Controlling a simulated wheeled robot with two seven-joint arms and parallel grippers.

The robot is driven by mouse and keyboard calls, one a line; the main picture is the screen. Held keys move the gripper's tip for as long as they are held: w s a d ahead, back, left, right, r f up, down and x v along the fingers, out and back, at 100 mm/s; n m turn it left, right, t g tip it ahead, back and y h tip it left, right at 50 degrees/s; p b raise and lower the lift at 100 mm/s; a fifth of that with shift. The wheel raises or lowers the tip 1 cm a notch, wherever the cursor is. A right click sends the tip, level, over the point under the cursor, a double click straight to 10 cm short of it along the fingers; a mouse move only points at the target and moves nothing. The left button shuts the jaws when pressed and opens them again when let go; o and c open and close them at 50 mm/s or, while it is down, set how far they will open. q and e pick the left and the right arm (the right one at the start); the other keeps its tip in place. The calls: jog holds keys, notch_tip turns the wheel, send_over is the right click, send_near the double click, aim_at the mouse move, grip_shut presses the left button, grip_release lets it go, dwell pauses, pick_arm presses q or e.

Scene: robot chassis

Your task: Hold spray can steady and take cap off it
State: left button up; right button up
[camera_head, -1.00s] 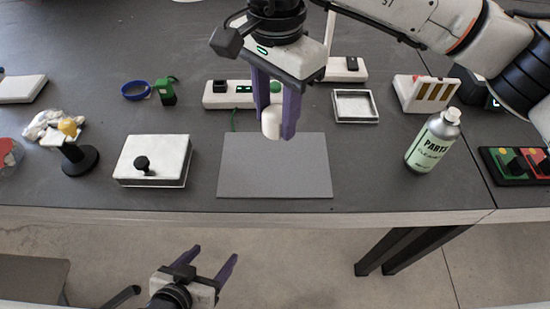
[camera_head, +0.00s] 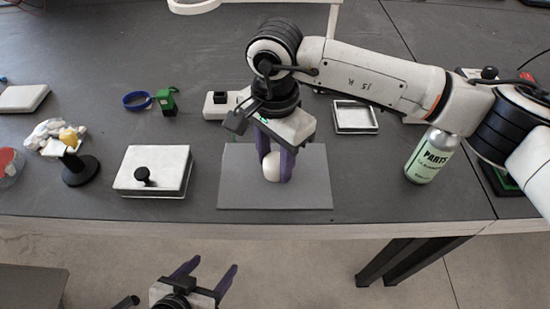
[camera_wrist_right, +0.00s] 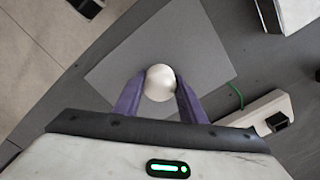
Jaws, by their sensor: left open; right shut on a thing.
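The spray can (camera_head: 428,162), pale green with "PARTS" lettering, stands upright at the right of the table; its top is hidden behind my right arm. My right gripper (camera_head: 276,178) is shut on a white, rounded piece that looks like the cap (camera_head: 271,167), low over the grey mat (camera_head: 310,190). In the right wrist view the cap (camera_wrist_right: 159,83) sits between the purple fingers (camera_wrist_right: 158,95). I cannot tell whether it touches the mat. My left gripper (camera_head: 210,270) is open and empty, in front of the table's front edge.
A white box with a black knob (camera_head: 153,172) is left of the mat. A black stand with a yellow top (camera_head: 80,170) is farther left. A white-framed tray (camera_head: 355,117) lies behind the mat. The tabletop between mat and can is clear.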

jog(key=shift+f, duration=0.25)
jog(key=o, duration=1.2)
jog(key=shift+r, duration=0.1)
jog(key=shift+r, duration=0.1)
